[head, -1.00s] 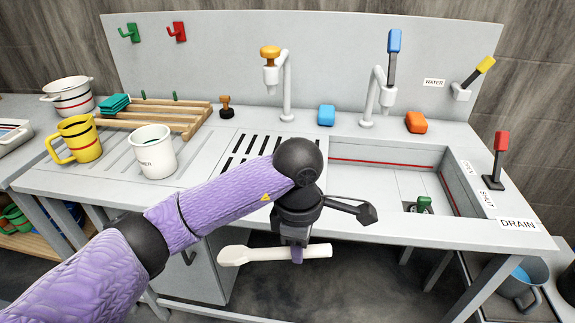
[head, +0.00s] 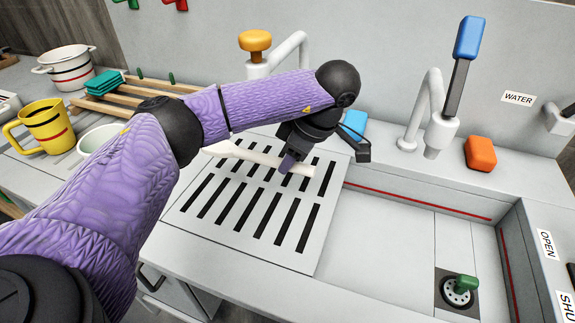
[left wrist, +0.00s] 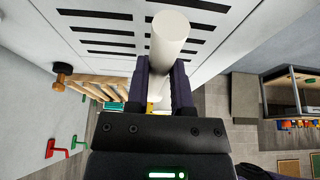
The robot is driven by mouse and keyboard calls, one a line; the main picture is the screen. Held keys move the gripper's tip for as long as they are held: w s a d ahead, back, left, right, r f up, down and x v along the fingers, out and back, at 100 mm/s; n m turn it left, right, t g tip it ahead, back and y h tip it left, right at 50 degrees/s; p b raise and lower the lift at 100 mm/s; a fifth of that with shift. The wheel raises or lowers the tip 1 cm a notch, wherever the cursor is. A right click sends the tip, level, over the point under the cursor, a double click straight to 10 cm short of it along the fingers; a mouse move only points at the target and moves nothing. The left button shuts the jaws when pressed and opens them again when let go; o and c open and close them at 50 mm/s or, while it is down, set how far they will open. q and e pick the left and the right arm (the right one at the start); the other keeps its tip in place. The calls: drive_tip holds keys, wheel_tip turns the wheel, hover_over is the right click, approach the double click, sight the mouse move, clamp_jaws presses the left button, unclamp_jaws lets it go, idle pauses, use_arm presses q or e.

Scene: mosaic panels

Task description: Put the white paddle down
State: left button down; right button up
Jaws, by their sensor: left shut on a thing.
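The white paddle (head: 250,157) is held by my left gripper (head: 288,161) over the far part of the slotted drain panel (head: 260,225). Its wide end points left, partly behind my purple arm; its handle end points right. In the left wrist view the gripper's two fingers (left wrist: 161,75) close on the paddle's round white handle (left wrist: 172,32), with the panel's black slots behind it. I cannot tell whether the paddle touches the panel. My right gripper is not in view.
The sink basin (head: 410,222) with a green-handled drain plug (head: 462,285) lies right of the panel. The taps, a blue block (head: 354,121) and an orange block (head: 481,153) stand behind. A yellow mug (head: 45,128) and a wooden rack (head: 120,100) are at left. The panel's near part is clear.

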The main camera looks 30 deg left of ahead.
sight(310, 168)
use_arm(q)
drive_tip(key=f+b, duration=0.2)
drive_tip(key=f, duration=0.8)
drive_tip(key=shift+s+b, duration=0.2)
drive_tip(key=shift+b, duration=0.2)
drive_tip(key=shift+r, duration=0.1)
drive_tip(key=c, duration=0.9)
unclamp_jaws()
drive_tip(key=o, duration=0.4)
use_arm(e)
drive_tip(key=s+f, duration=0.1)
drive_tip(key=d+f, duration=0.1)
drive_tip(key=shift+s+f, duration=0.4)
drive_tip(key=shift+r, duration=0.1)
use_arm(q)
drive_tip(key=p+v, duration=0.3)
drive_tip(key=v, duration=0.8)
drive_tip(key=shift+d+r, duration=0.1)
drive_tip(key=shift+r, duration=0.15)
drive_tip(key=shift+d+r+p, duration=0.1)
drive_tip(key=shift+r+p, duration=0.15)
drive_tip(key=shift+p, duration=0.1)
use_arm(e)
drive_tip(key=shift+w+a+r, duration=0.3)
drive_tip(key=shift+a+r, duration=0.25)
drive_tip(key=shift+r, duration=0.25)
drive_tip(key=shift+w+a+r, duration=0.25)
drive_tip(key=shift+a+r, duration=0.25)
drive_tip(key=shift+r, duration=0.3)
